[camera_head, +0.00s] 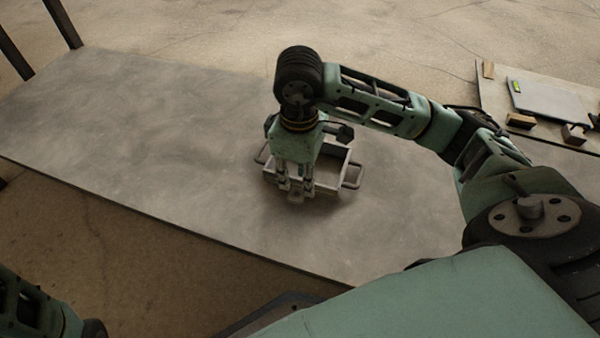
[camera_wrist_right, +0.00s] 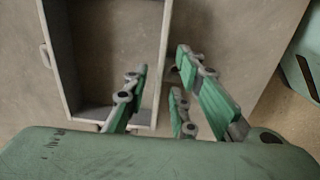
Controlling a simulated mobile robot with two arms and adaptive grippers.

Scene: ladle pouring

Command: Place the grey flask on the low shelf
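I see no grey flask in either view. No surface is clearly marked as the low shelf; a wide, low grey slab (camera_head: 130,140) fills the middle of the head view. My right gripper (camera_head: 295,190) points down at an open-topped grey box with side handles (camera_head: 328,187), which stands on the slab. In the right wrist view the gripper's fingers (camera_wrist_right: 160,95) are apart with no flask between them. One finger overlaps the inside of the box (camera_wrist_right: 68,60), and the others show beside its wall. Contact with the box cannot be told. My left gripper is out of view.
A board at the right (camera_head: 490,95) carries a flat pale device (camera_head: 550,104) and small wooden blocks (camera_head: 521,121). Dark posts (camera_head: 63,22) stand at the upper left. The slab left of the box is bare.

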